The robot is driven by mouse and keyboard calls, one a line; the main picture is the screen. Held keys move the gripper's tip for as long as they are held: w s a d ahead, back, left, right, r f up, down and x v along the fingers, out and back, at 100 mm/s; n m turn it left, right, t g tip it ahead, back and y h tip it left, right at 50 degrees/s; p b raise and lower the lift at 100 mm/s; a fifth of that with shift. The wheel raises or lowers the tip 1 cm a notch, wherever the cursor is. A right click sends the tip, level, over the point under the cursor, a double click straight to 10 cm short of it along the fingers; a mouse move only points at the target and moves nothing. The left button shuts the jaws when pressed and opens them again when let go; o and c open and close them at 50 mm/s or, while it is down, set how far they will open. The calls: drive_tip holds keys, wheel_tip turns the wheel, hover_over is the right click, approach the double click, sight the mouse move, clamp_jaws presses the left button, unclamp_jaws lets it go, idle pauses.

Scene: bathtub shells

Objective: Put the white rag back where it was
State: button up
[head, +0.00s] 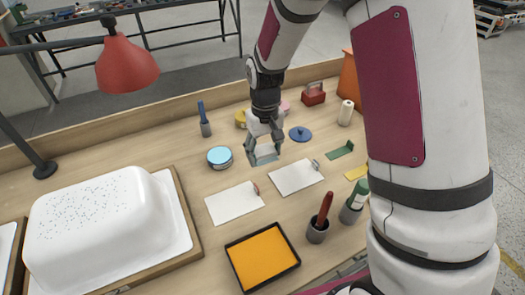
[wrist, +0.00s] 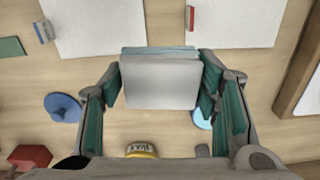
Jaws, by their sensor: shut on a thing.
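My gripper (head: 264,150) is shut on a flat, pale grey-white piece with a teal edge, which I take to be the white rag (wrist: 158,84). In the wrist view my gripper (wrist: 160,85) has teal pads on both sides of it. In the head view the white rag (head: 265,154) hangs between the fingers, apparently above the bench, behind two white sheets. The left sheet (head: 233,204) has a red clip at its edge. The right sheet (head: 296,177) has a bluish clip.
On the wooden bench are a light-blue tin (head: 220,157), a blue lid (head: 300,133), a brush in a cup (head: 204,122), a black-edged orange tray (head: 262,258) and a cup with a red handle (head: 318,230). A large white tub shell (head: 95,225) fills the left.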

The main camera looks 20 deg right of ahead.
drive_tip(key=shift+n, duration=0.3)
drive_tip(key=f+b, duration=0.2)
drive_tip(key=f, duration=0.1)
drive_tip(key=s+a+f+b, duration=0.1)
drive_tip(key=b, duration=0.1)
drive_tip(key=shift+a+f, duration=0.1)
drive_tip(key=shift+f, duration=0.2)
drive_tip(key=w+d, duration=0.1)
drive_tip(key=w, duration=0.3)
drive_tip(key=w+d+f, duration=0.1)
drive_tip(key=w+d, duration=0.1)
drive_tip(key=w, duration=0.3)
drive_tip(key=w+d, duration=0.2)
drive_tip(key=w, duration=0.3)
drive_tip(key=shift+w+f+b, duration=0.1)
drive_tip(key=shift+f+b, duration=0.1)
drive_tip(key=shift+b, duration=0.1)
drive_tip(key=shift+w+d+f, duration=0.1)
drive_tip(key=shift+w+f, duration=0.1)
drive_tip(key=shift+w, duration=0.05)
drive_tip(key=shift+f, duration=1.55)
drive_tip(key=shift+f, duration=0.15)
drive_tip(key=o, duration=1.3)
